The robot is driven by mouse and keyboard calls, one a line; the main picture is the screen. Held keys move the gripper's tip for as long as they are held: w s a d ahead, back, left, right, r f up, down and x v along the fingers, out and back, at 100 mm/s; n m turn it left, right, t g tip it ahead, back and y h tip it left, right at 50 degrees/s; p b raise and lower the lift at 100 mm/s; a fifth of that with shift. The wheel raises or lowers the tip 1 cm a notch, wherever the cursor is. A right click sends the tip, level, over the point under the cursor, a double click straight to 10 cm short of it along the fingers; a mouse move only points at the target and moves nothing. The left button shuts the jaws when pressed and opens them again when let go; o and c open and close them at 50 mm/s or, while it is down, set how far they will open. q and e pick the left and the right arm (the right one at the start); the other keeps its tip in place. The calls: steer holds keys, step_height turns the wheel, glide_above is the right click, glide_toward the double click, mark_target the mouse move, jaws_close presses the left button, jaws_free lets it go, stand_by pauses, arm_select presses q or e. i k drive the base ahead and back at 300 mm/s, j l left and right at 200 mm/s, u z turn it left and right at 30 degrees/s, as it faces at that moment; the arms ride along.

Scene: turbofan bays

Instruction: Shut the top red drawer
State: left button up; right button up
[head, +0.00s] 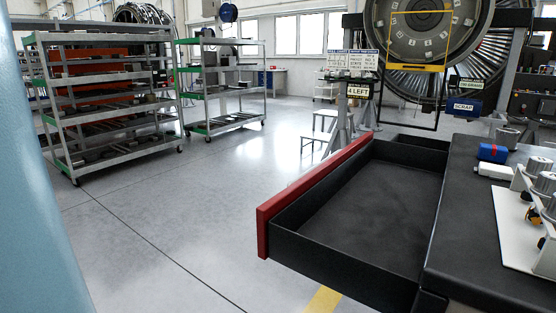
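The top red drawer (316,188) stands pulled out from the left side of the dark workbench (472,240). Its red front is a long panel on the drawer's left edge. Its black tray (375,208) is open at the top and looks empty. Neither of my grippers shows in the head view, so what they hold or touch is hidden.
A white plate with metal parts (516,238), a blue and red item (492,152) and a white item (494,171) sit on the bench. Shelf carts (110,145) stand at the left. A turbofan (440,40) stands behind. Floor left of the drawer is clear.

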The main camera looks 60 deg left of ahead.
mark_target(357, 224)
steer(key=k+j, duration=0.15)
steer(key=j, duration=0.45)
steer(key=k+j+u, duration=0.15)
steer(key=j, duration=0.45)
steer(key=k+j, duration=0.1)
steer(key=j, duration=0.5)
steer(key=k+j+u, duration=0.1)
steer(key=j, duration=0.5)
